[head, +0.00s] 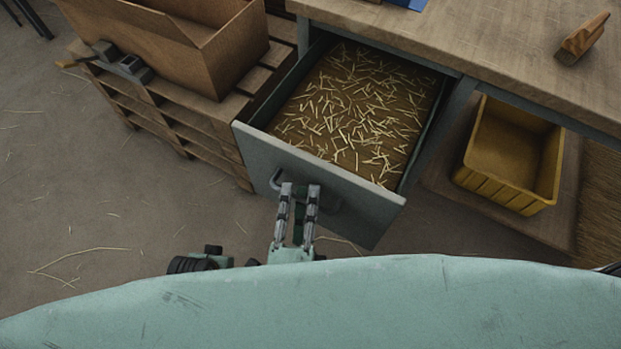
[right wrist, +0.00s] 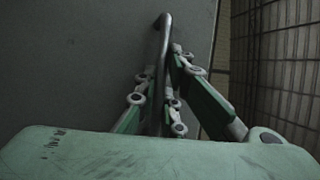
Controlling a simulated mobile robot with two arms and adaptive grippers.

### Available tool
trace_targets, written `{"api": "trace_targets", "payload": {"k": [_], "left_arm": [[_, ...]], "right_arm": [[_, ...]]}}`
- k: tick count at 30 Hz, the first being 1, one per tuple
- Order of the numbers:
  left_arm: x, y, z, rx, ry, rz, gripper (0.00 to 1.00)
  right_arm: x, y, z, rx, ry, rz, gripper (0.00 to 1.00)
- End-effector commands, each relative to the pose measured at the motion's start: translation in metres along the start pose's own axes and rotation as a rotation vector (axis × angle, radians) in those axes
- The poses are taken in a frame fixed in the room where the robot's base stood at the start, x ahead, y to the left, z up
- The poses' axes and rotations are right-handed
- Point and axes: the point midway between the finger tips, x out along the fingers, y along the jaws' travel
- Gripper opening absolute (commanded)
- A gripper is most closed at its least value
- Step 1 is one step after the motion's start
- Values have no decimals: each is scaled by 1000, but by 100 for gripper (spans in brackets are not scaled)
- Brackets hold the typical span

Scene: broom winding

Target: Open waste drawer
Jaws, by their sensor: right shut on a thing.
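The waste drawer (head: 318,180) is pulled out from under the workbench. Its grey front panel faces me, and straw bits (head: 360,115) lie scattered over its brown floor. My right gripper (head: 300,193) is at the drawer front, shut on the drawer handle (head: 275,180). In the right wrist view the dark bar handle (right wrist: 163,30) runs between the fingers (right wrist: 165,85), against the grey panel. Part of the handle is hidden by the fingers. My left gripper does not show.
A wooden workbench (head: 460,40) stands above the drawer. A yellow bin (head: 508,155) is below it at the right. A cardboard box (head: 225,50) sits on wooden pallets (head: 200,125) left of the drawer. Open floor is at left.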

Motion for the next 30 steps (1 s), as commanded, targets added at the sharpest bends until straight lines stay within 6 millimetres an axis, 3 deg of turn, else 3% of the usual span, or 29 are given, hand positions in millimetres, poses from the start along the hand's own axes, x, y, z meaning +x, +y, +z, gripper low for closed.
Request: {"api": "trace_targets", "payload": {"k": [14, 15, 21, 30], "left_arm": [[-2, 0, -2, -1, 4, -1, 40], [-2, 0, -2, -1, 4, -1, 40], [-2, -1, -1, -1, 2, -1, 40], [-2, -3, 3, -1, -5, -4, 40]], "right_arm": [[-6, 2, 3, -7, -4, 6, 0], [-6, 2, 3, -7, -4, 6, 12], [-6, 1, 2, -4, -2, 4, 27], [-6, 0, 2, -2, -1, 2, 27]]}}
